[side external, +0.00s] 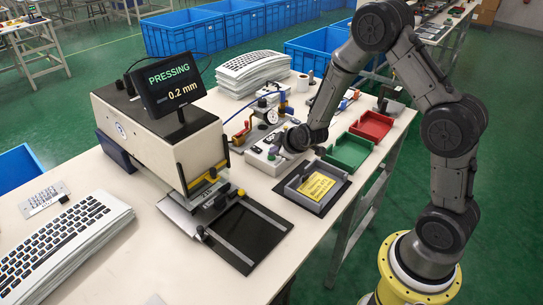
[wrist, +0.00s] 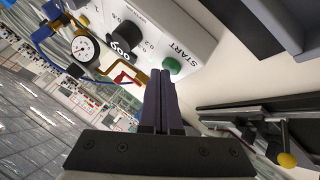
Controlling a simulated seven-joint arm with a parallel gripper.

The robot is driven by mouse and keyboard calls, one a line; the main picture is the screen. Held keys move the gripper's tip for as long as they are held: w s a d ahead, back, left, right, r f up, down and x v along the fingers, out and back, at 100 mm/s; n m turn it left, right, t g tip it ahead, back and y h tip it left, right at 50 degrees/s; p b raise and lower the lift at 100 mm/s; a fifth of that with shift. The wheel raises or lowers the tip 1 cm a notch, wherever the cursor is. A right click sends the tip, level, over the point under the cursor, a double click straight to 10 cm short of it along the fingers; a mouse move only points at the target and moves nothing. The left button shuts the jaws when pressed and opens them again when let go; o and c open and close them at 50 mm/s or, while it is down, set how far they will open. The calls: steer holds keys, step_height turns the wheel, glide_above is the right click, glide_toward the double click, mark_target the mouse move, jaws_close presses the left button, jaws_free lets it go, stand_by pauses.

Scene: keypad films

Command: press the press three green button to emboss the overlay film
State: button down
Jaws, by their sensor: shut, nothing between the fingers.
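The green button (wrist: 172,64), marked START, is on a pale control box (wrist: 185,25) in the wrist view. My gripper (wrist: 161,75) is shut and empty, its fingertips just below the button in the picture; I cannot tell whether they touch it. In the side view my gripper (side external: 286,149) is low over the control box (side external: 262,163) and hides part of it. The beige press (side external: 160,132) stands left of the box. Its display (side external: 168,85) reads "PRESSING 0.2 mm". I cannot make out the overlay film under the press.
A black knob (wrist: 125,38) sits beside the button; a gauge (wrist: 83,48) and red-handled valve (wrist: 124,78) are nearby. Keyboards (side external: 65,250) are stacked front left.

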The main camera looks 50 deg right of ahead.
steer(key=shift+r, duration=0.25)
step_height(320, 180, up, 6)
stand_by(0.8)
stand_by(0.4)
step_height(320, 180, up, 12)
steer(key=t, duration=0.3)
glide_above(273, 159)
steer(key=a, duration=0.3)
steer(key=s+a+r+y, duration=0.2)
steer(key=s+a+r, duration=0.3)
steer(key=s+r, duration=0.35)
steer(key=s+f+m+g, duration=0.2)
steer(key=s+f+g, duration=0.1)
steer(key=s, duration=0.8)
steer(key=s+a+f+m+g, duration=0.1)
steer(key=s+f+m+g, duration=0.2)
steer(key=s, duration=0.8)
steer(key=shift+s+a+f+y, duration=0.2)
steer(key=shift+s+a+y, duration=0.1)
steer(key=shift+s+y, duration=0.1)
